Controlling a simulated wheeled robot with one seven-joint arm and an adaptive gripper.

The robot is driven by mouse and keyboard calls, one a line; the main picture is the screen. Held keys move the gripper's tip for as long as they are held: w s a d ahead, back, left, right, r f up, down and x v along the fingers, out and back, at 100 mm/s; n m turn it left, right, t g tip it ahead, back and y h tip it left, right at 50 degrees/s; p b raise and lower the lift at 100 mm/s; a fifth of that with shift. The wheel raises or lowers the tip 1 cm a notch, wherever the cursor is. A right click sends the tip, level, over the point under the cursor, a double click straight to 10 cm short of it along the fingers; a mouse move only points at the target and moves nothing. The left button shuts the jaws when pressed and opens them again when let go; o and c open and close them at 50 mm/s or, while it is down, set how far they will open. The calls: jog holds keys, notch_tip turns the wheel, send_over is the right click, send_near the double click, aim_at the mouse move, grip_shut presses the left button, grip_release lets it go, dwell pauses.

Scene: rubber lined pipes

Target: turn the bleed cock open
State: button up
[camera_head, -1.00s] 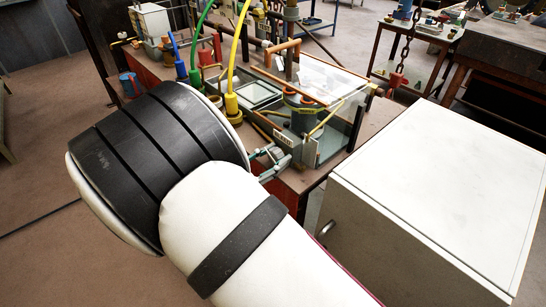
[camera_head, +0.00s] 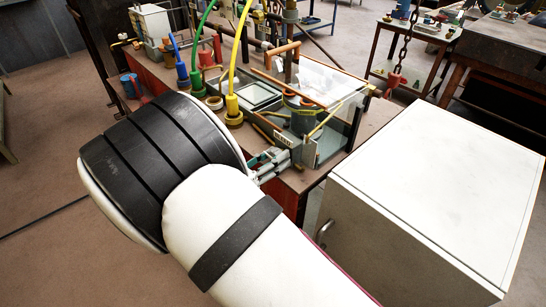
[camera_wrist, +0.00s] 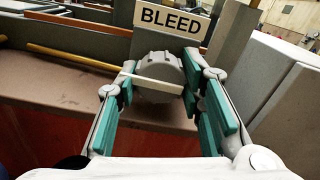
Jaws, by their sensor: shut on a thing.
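The bleed cock is a round grey knob (camera_wrist: 160,72) with a pale bar (camera_wrist: 152,82) across its face, seen in the wrist view under a white plate marked BLEED (camera_wrist: 170,19). The bar lies nearly level, tilted slightly down to the right. My gripper (camera_wrist: 158,97) has its teal pads on either side of the knob and is shut on it. The cock itself cannot be made out there.
A large white cabinet (camera_head: 440,195) stands close at the right of the bench (camera_head: 380,115). A glass-sided tank (camera_head: 318,80) and the yellow (camera_head: 232,103), green and blue hose fittings stand behind my gripper. A chain (camera_head: 402,40) hangs at the back.

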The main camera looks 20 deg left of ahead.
jog(key=shift+n, duration=0.3)
jog(key=o, duration=0.9)
jog(key=shift+s, duration=0.1)
jog(key=v, duration=1.2)
